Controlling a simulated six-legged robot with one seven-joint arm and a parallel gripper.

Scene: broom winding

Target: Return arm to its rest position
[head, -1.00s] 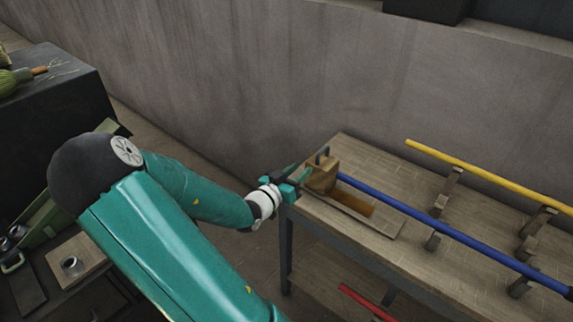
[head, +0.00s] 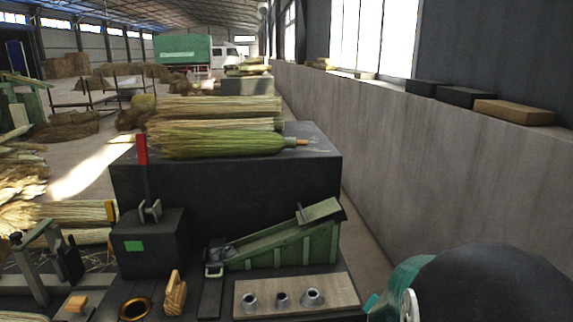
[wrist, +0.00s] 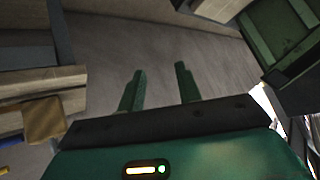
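My gripper (wrist: 160,88) shows in the wrist view with its two green fingers spread apart. Nothing is between the fingers, and grey floor or wall lies beyond them. In the head view only part of my teal and black arm shows at the lower right; the gripper itself is out of that view. A tan wooden block (wrist: 44,120) is at the left in the wrist view, beside a wooden bench top (wrist: 40,88), apart from the fingers.
In the head view, a dark block (head: 225,185) carries straw brooms (head: 215,140). In front stand a green sloped fixture (head: 285,240), a board with metal cups (head: 295,296) and a red-handled lever (head: 142,150). A concrete wall (head: 430,140) runs along the right.

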